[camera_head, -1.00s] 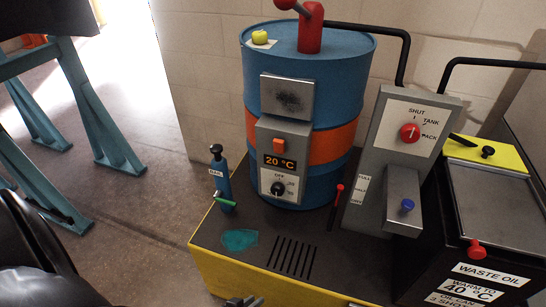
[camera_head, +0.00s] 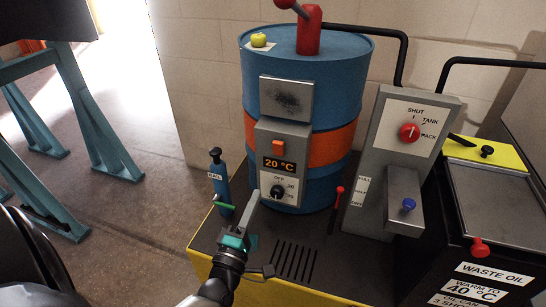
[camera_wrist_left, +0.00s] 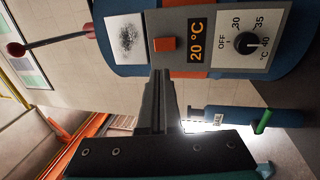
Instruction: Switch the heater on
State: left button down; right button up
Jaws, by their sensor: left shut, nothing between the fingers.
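The heater box (camera_head: 283,163) is a grey panel on the front of the blue drum (camera_head: 330,90). It has an orange switch (camera_head: 280,147), a display (camera_head: 279,164) reading 20 °C and a black dial (camera_head: 278,191) with an OFF mark. In the left wrist view the dial (camera_wrist_left: 246,42) shows marks OFF, 30, 35 and 40; I cannot read its setting surely. The switch (camera_wrist_left: 164,44) and display (camera_wrist_left: 195,41) show there too. My left gripper (camera_head: 254,197) is shut and empty, just left of and in front of the dial; its fingers (camera_wrist_left: 160,85) point toward the box. My right gripper is not in view.
A blue hand pump (camera_head: 221,183) with a green lever stands close left of my left gripper. A grey valve panel (camera_head: 405,150) with a red knob stands right of the drum. A waste oil tank (camera_head: 490,210) is at far right.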

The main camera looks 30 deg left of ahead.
pick_arm(q)
jog(key=b, duration=0.2)
send_near(277, 148)
jog(key=x, duration=0.5)
jog(key=shift+w, duration=0.15)
jog(key=shift+x, duration=0.75)
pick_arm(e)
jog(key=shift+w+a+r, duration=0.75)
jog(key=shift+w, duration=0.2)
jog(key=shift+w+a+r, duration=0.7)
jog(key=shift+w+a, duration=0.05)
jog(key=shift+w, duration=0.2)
pick_arm(q)
jog(key=shift+r, duration=0.1)
